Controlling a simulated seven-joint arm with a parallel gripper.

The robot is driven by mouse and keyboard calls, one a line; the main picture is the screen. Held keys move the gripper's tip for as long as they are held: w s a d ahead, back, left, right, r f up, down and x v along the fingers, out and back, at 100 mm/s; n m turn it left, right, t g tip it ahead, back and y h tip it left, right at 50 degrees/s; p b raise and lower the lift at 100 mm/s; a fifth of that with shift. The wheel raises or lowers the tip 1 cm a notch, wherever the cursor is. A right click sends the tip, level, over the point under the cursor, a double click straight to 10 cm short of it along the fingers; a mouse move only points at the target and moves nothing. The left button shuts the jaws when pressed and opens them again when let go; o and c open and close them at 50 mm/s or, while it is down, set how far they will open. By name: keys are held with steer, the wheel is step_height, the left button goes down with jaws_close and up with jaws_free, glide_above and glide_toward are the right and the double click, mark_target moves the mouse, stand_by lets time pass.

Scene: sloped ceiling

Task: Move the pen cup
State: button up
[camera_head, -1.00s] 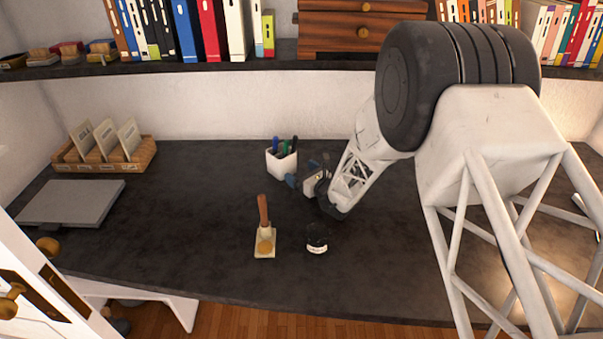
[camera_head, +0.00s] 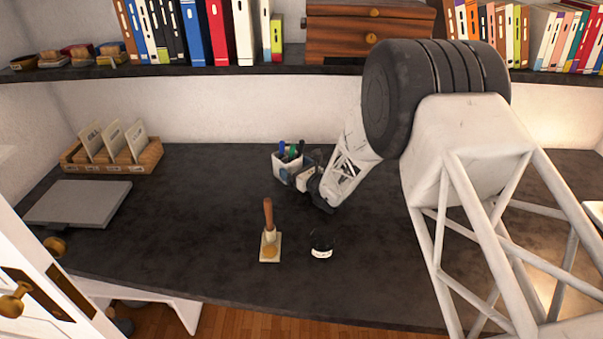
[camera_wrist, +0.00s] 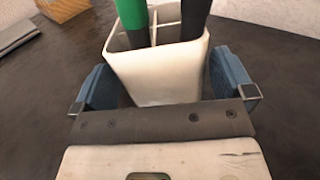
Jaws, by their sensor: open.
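The pen cup (camera_head: 279,164) is white and square and stands upright on the dark desk with several pens in it. In the wrist view the pen cup (camera_wrist: 158,72) fills the middle, with a green pen and dark pens in its divided top. My gripper (camera_wrist: 165,85) is open, with one blue finger on each side of the cup. Gaps show between the fingers and the cup walls. In the head view my gripper (camera_head: 293,174) covers the cup's right and lower part.
A wooden-handled stamp (camera_head: 269,240) and a small dark jar (camera_head: 321,244) stand in front of the cup. A letter holder (camera_head: 112,158) and a closed grey laptop (camera_head: 78,203) are at the left. A shelf (camera_head: 200,69) runs above. The desk left of the cup is clear.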

steer(key=shift+x, duration=0.85)
steer(key=shift+c, duration=0.3)
steer(key=c, duration=0.7)
steer(key=shift+c, duration=0.2)
steer(key=shift+d, duration=0.1)
steer(key=shift+w+d, duration=0.3)
steer(key=shift+d, duration=0.35)
steer(key=shift+w+d, duration=0.25)
steer(key=shift+d, duration=0.4)
